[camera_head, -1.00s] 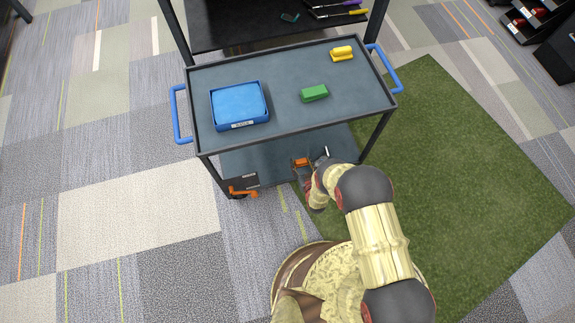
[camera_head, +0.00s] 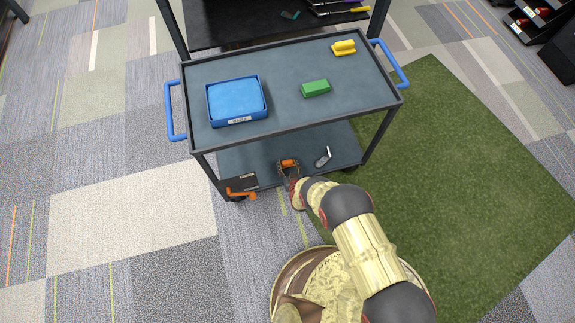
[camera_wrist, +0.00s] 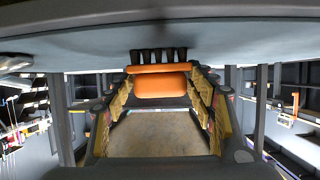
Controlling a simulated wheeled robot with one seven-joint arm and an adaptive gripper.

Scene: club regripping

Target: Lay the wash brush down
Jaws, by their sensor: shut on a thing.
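The wash brush (camera_head: 289,162), with an orange body and black bristles, is over the cart's lower shelf (camera_head: 250,160). My gripper (camera_head: 289,170) is shut on it. In the wrist view the orange body (camera_wrist: 160,86) sits between my gripper's two fingers (camera_wrist: 160,95). Its bristles point at the grey shelf surface (camera_wrist: 230,45), which fills the top of that view. I cannot tell whether the bristles touch the shelf.
A silver thing (camera_head: 323,157) lies right of the brush on the lower shelf. A dark box (camera_head: 243,182) and an orange-handled thing (camera_head: 240,194) are at its left front. The top shelf holds a blue tray (camera_head: 238,120), a green block (camera_head: 315,88) and a yellow brush-like piece (camera_head: 343,48).

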